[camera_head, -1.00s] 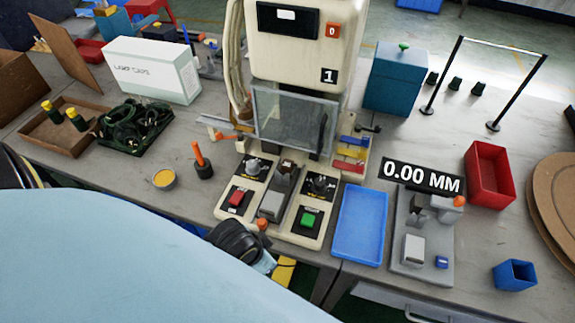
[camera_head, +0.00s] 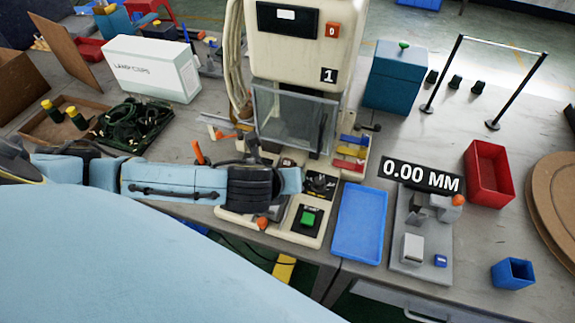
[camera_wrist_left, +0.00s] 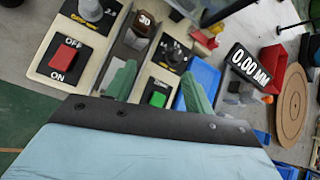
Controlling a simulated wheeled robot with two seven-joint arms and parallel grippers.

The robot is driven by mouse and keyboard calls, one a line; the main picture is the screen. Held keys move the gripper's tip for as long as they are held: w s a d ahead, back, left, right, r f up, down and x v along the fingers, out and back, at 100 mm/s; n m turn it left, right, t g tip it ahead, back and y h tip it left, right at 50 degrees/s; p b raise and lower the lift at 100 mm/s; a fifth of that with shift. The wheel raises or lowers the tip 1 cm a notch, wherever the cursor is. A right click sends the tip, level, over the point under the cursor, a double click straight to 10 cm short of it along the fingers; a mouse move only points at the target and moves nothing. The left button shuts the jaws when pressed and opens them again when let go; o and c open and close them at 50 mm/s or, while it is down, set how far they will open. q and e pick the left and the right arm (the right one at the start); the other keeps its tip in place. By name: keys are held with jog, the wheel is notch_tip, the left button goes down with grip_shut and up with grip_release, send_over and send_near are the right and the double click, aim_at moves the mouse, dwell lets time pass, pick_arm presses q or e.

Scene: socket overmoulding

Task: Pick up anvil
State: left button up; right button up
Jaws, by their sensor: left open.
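My left gripper (camera_wrist_left: 158,88) is open, its two green fingers apart and nothing held between them. In the head view my left arm reaches over the press's control base, and the dark wrist (camera_head: 255,188) covers part of it; the fingertips are not clear there. A grey fixture (camera_head: 412,250) with metal blocks sits on the right table. I cannot tell for sure which metal piece is the anvil. My right gripper is not in view.
The press (camera_head: 295,50) with its clear guard (camera_head: 292,118) rises behind my gripper. A green button (camera_head: 308,219) is close by. A blue tray (camera_head: 360,222), a red bin (camera_head: 488,175) and a small blue bin (camera_head: 514,274) stand to the right.

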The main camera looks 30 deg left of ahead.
pick_arm(q)
jog(key=w+a+m+y, duration=0.1)
jog(key=w+a+m, duration=0.1)
jog(key=a+m, duration=0.15)
jog(key=b, duration=0.1)
send_near(287, 162)
jog(key=x, duration=0.2)
jog(key=shift+w+a+f, duration=0.15)
jog(key=shift+w+f, duration=0.05)
jog(key=shift+w, duration=0.05)
jog(key=shift+b+x, duration=0.8)
jog(key=shift+x, duration=2.15)
jog(key=shift+s+f, duration=0.1)
jog(key=shift+c, duration=0.2)
grip_shut()
